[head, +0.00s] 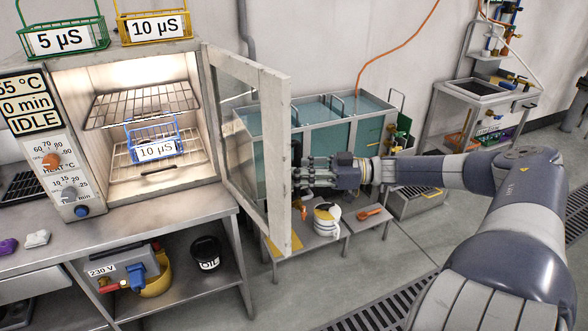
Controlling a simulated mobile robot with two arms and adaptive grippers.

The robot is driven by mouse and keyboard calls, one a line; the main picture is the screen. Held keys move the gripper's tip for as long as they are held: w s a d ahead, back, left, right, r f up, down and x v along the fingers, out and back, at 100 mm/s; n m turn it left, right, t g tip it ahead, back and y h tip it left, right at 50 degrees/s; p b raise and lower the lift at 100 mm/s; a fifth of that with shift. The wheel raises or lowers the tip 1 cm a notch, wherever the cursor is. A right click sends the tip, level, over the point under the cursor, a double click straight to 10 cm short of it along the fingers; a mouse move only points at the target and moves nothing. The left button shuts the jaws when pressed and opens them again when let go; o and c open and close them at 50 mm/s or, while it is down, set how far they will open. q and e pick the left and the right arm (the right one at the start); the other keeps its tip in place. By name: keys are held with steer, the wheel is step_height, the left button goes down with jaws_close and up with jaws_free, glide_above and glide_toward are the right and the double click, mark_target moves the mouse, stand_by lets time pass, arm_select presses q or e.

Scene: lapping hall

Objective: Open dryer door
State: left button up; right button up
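The dryer (69,110) stands on a steel bench at the left, with its lit chamber facing me. Its glazed door (277,150), hinged at the chamber's right side, stands swung wide open. Inside, a blue rack (152,132) labelled 10 µS sits on the lower wire shelf (115,158); the upper wire shelf (140,103) is empty. My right gripper (303,172) is at the outer edge of the door, on its right side, with fingers pointing left. Whether the fingers touch the door or are closed is too small to tell. My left gripper is out of view.
A green rack (62,38) and a yellow rack (154,26) stand on the dryer. Behind the door are water tanks (326,135). A low bench (352,226) with a striped jug (327,218) stands below my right gripper. Open floor (300,290) lies in front.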

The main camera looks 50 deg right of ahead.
steer(key=shift+o, duration=0.2)
steer(key=shift+s+d+r, duration=0.15)
steer(key=shift+s+r, duration=0.05)
steer(key=shift+s, duration=0.05)
steer(key=shift+w, duration=0.15)
steer(key=v, duration=1.2)
steer(key=shift+f, duration=0.1)
